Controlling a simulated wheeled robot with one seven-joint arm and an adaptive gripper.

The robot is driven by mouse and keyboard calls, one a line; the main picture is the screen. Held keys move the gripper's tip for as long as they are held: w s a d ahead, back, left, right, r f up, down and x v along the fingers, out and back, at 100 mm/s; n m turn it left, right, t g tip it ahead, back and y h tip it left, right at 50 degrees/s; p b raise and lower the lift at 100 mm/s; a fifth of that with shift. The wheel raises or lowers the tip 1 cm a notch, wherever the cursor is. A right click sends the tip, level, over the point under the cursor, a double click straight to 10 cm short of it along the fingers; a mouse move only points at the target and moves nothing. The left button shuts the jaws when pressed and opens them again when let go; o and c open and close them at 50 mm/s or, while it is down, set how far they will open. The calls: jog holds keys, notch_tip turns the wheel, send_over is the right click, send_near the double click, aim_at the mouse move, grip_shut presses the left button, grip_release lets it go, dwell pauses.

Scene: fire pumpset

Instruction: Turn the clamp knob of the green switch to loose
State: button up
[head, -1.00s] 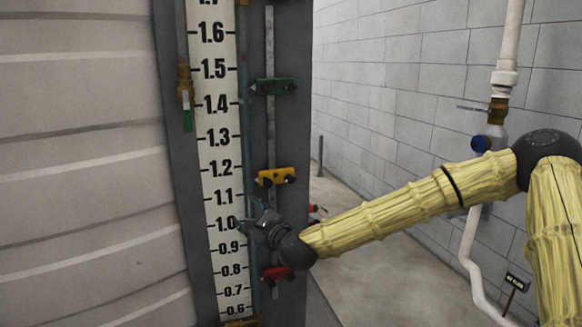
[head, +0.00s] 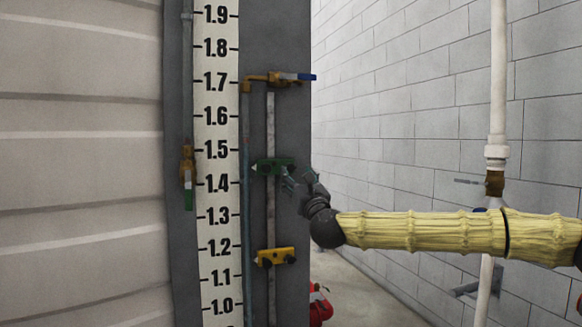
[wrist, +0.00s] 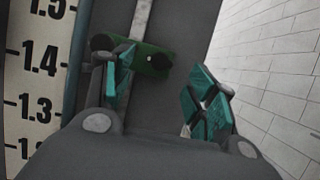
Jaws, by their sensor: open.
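The green switch (head: 268,165) is clamped on the grey vertical rail, close to the 1.4–1.5 marks of the scale. In the wrist view the green switch (wrist: 150,62) shows two dark round knobs, one at its left end (wrist: 102,43) and one on its right part (wrist: 160,61). I cannot tell the clamp knob's turn state. My gripper (head: 289,180) is just right of and below the switch in the head view. In the wrist view my gripper (wrist: 162,82) is open, its teal fingers apart. The left finger overlaps part of the switch; contact is unclear.
A yellow switch (head: 276,257) sits lower on the same rail. A brass valve with a blue handle (head: 295,77) is above. The white number scale (head: 217,130) stands left of the rail. A white pipe (head: 497,80) runs along the right wall.

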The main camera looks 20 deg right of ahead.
aim_at(289, 167)
jog(key=p+x, duration=0.1)
jog(key=x, duration=0.4)
jog(key=shift+w+f, duration=0.1)
jog(key=c, duration=1)
jog(key=shift+c, duration=0.2)
